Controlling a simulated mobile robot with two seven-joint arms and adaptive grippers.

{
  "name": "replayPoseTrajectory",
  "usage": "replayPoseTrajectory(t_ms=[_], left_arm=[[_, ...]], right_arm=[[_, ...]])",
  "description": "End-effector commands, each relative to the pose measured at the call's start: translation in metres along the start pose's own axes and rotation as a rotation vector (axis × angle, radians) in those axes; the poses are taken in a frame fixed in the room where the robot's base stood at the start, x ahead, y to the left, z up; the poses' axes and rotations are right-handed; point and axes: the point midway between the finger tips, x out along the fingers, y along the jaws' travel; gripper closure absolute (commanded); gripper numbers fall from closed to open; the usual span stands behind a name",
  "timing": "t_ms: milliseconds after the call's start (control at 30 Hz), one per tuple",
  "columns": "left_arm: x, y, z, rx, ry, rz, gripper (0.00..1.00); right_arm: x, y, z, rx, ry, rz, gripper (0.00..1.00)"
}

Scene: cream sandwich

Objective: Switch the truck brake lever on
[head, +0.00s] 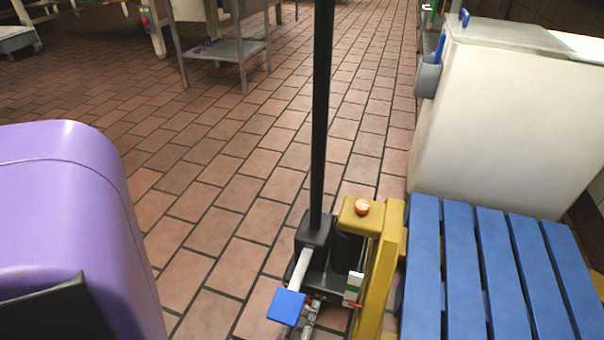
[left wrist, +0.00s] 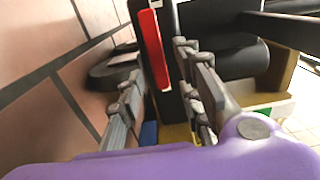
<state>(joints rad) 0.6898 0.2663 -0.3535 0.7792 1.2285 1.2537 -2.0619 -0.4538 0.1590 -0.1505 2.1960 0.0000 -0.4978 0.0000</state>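The truck (head: 378,275) has a yellow body, a black base and a tall black pole. A pale lever (head: 299,270) with a blue pad (head: 287,306) juts from its base; I cannot tell whether this is the brake lever. My left gripper (head: 308,318) shows only partly at the bottom of the head view, beside the base. In the left wrist view its fingers (left wrist: 160,65) are apart, with a red bar (left wrist: 153,50) on a black part showing between them. I cannot tell whether they touch it. A bit of blue (left wrist: 149,133) shows lower down. My right gripper is not in view.
Blue slats (head: 480,270) lie right of the truck, with a large white container (head: 500,120) behind them. A metal table (head: 225,50) stands at the back left. The tiled floor left of the truck is clear. My purple body part fills the left edge.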

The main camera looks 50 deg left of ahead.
Motion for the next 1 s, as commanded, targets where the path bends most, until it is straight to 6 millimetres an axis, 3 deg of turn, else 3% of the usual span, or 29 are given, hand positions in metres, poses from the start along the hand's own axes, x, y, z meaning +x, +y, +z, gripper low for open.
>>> replayPoseTrajectory(t_ms=[500,767,1000], left_arm=[[0.0028,-0.0002,-0.0056,0.0,-0.001,0.0,0.67],[0.0027,-0.0001,-0.0054,0.0,-0.001,0.0,1.0],[0.0027,0.0,-0.0052,0.0,-0.001,0.0,1.0]], right_arm=[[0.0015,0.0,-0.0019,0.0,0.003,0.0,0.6],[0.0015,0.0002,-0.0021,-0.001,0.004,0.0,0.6],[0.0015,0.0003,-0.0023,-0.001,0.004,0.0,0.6]])
